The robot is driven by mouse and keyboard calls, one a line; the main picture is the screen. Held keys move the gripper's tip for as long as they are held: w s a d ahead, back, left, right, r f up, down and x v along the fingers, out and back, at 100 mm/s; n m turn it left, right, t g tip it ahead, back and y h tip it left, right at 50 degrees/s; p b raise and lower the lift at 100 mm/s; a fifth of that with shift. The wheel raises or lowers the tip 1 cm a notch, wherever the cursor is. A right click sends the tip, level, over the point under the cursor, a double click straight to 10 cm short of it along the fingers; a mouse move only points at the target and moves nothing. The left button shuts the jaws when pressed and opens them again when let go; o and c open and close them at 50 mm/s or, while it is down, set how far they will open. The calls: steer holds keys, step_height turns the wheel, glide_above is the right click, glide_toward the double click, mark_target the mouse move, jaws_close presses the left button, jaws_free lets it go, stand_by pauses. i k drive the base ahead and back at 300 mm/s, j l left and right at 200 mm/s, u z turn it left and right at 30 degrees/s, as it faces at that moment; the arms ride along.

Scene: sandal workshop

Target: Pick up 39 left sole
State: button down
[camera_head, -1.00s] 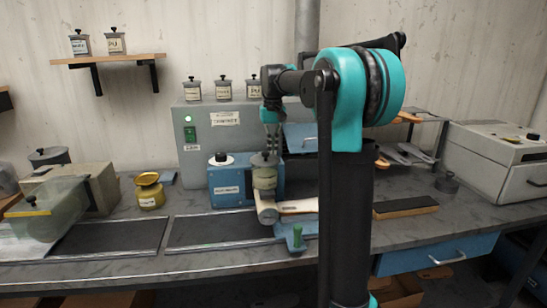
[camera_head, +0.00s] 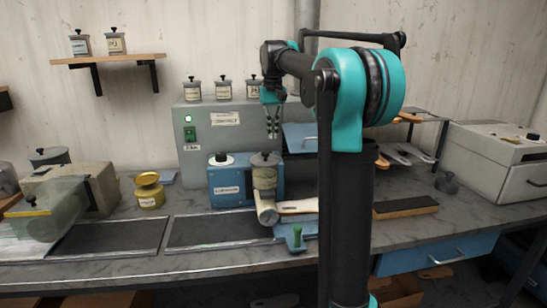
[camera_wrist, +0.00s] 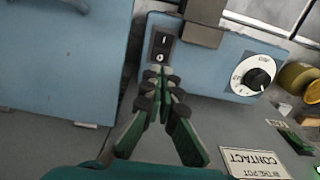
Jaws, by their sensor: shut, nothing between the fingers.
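My gripper (camera_head: 273,132) is raised in front of the grey cabinet, above the blue machine and its grey-lidded pot, holding nothing. In the wrist view its green fingers (camera_wrist: 165,80) are together and shut. Pale sole-like pieces (camera_head: 408,153) lie on a rack to the right, partly behind my arm. I cannot read a size or side on any of them, so I cannot tell which is the 39 left sole.
The blue machine (camera_head: 228,188) stands on the bench with a lidded pot (camera_head: 264,176) and a pale roller (camera_head: 267,212) at its right. A yellow pot (camera_head: 149,192) is at left. Dark mats (camera_head: 110,238) lie along the front. A grey box machine (camera_head: 497,160) stands far right.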

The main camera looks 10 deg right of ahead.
mark_target(285, 209)
steer(key=k+l, duration=0.3)
steer(key=k, duration=0.15)
steer(key=k+l, duration=0.3)
steer(key=k, duration=0.2)
